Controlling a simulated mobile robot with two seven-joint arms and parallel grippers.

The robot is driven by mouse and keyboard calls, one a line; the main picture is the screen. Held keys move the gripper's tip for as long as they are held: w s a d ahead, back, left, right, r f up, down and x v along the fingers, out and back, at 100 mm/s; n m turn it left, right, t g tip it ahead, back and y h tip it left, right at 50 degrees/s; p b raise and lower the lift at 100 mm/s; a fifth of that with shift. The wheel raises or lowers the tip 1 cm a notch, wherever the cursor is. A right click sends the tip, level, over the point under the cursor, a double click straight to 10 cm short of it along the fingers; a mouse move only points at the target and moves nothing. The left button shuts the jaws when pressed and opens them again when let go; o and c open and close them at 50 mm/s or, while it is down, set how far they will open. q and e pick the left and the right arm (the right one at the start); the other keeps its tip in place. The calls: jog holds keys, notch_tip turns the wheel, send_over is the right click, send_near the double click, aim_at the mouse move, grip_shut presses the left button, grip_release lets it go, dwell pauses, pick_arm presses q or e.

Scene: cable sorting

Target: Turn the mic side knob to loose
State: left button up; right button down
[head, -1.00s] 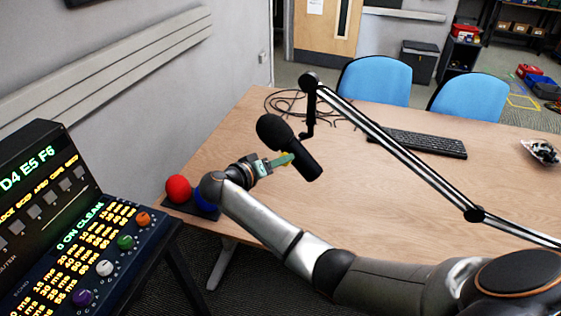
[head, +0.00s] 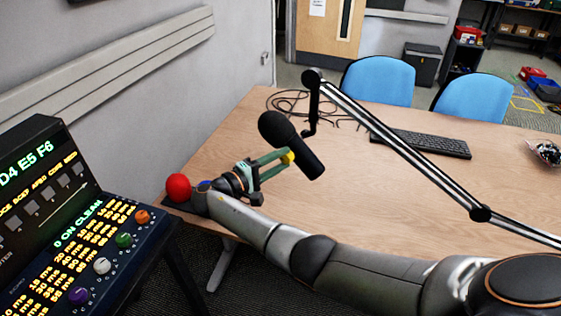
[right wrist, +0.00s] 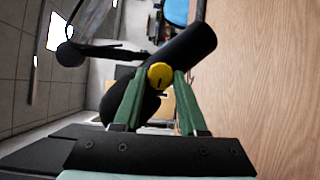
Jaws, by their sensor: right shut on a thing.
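A black microphone (head: 293,145) hangs tilted from a jointed boom arm (head: 395,150) above the table. A yellow side knob (head: 287,157) sits on the mic's side. It also shows in the right wrist view (right wrist: 160,76), with a dark mark on its face. My right gripper (head: 284,156) reaches in from the left of the mic. Its green fingers stand on either side of the knob and are shut on it. In the right wrist view the fingertips (right wrist: 160,77) touch the knob's two sides. My left gripper is not in view.
A wooden table (head: 400,195) carries a keyboard (head: 425,143), loose cables (head: 290,100) and a red ball (head: 178,188) at its left edge. A mixing console (head: 85,240) stands at the left. Blue chairs (head: 378,80) are behind the table. The table's middle is clear.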

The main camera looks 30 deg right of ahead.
jog(key=shift+n+h, duration=0.4)
jog(key=shift+n, duration=0.4)
jog(key=shift+c, duration=2.3)
grip_release()
jog(key=s+a+b, duration=0.2)
jog(key=a+b, duration=0.2)
jog(key=a, duration=0.8)
jog(key=shift+a+f, duration=0.2)
jog(key=shift+f, duration=0.1)
